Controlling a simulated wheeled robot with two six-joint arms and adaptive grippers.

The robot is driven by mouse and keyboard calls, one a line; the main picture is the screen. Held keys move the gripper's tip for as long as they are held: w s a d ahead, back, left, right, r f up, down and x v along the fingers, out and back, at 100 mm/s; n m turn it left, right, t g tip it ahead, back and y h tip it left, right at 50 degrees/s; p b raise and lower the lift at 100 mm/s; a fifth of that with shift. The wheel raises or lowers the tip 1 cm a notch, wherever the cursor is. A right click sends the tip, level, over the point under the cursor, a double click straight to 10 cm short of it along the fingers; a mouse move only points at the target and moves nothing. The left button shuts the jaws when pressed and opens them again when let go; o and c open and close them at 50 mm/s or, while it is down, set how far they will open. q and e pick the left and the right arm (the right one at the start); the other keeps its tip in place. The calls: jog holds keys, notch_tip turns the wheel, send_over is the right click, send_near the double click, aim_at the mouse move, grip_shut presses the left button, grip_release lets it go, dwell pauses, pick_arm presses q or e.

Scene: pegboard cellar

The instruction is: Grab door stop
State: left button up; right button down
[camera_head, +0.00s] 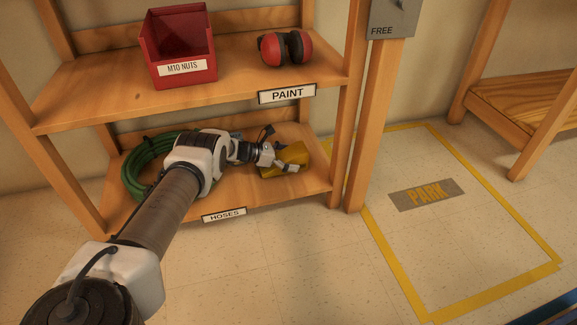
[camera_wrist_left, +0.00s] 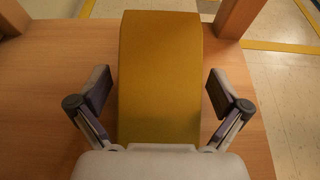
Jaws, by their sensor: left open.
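The door stop is a yellow wedge-shaped block (camera_head: 293,157) on the lower shelf labelled HOSES, right of the green hose. My left gripper (camera_head: 277,161) reaches in from the left and is at the block, covering part of it. In the left wrist view the yellow door stop (camera_wrist_left: 160,75) stands out large in the middle. The open fingers of my left gripper (camera_wrist_left: 160,95) are on either side of it, with a gap visible on both sides. My right gripper is not in view.
A coiled green hose (camera_head: 134,172) lies on the lower shelf (camera_head: 315,182), partly behind my arm. The upper shelf (camera_head: 110,99) holds a red M10 NUTS bin (camera_head: 180,45) and red ear muffs (camera_head: 286,48). A wooden post (camera_head: 373,120) stands to the right. The yellow-taped floor area (camera_head: 470,235) is clear.

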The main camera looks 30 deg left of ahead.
pick_arm(q)
jog(key=shift+w, duration=0.1)
jog(key=shift+r, duration=0.1)
jog(key=c, duration=1.7)
